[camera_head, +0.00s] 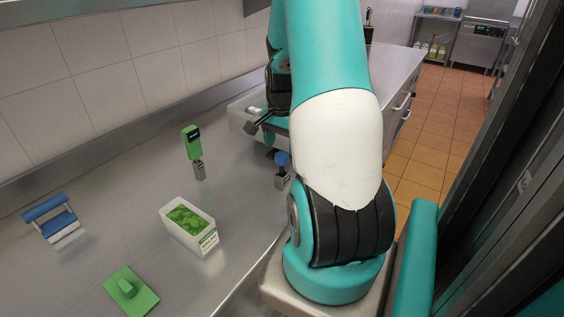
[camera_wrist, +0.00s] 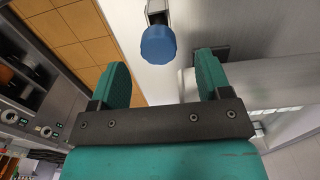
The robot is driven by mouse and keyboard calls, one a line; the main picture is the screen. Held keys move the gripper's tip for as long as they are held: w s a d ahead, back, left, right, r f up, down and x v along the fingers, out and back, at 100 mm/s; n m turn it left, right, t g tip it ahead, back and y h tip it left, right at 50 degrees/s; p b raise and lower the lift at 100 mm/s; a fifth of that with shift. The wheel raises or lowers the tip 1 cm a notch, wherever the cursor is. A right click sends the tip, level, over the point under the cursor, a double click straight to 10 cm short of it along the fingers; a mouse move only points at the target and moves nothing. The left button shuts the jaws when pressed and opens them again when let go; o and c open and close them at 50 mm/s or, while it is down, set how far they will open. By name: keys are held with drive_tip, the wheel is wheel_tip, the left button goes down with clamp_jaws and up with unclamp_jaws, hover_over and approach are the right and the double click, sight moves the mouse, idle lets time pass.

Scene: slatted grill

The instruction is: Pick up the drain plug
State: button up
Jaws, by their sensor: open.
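A small blue-topped piece with a grey metallic body (camera_head: 282,170) stands on the steel counter just left of my arm. I take it as the drain plug, but cannot be sure. Its round blue top also shows in the wrist view (camera_wrist: 158,45). My gripper (camera_wrist: 163,75) is open, with its two teal fingers apart and nothing between them. The blue top lies beyond the fingertips, roughly centred between them in the picture and not touched. In the head view my arm hides much of the gripper.
On the counter (camera_head: 110,240) stand a green-topped tool (camera_head: 194,150), a white tub with green contents (camera_head: 190,225), a blue-handled piece (camera_head: 50,218) and a green pad with a knob (camera_head: 130,292). A tiled wall runs behind. Bare steel lies between them.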

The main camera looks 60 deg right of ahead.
sight(282, 154)
drive_tip(key=shift+f+p, duration=0.85)
drive_tip(key=shift+f, duration=2.3)
drive_tip(key=c, duration=1.1)
drive_tip(key=shift+r, duration=0.1)
wheel_tip(282, 154, up, 20)
drive_tip(key=b, duration=0.2)
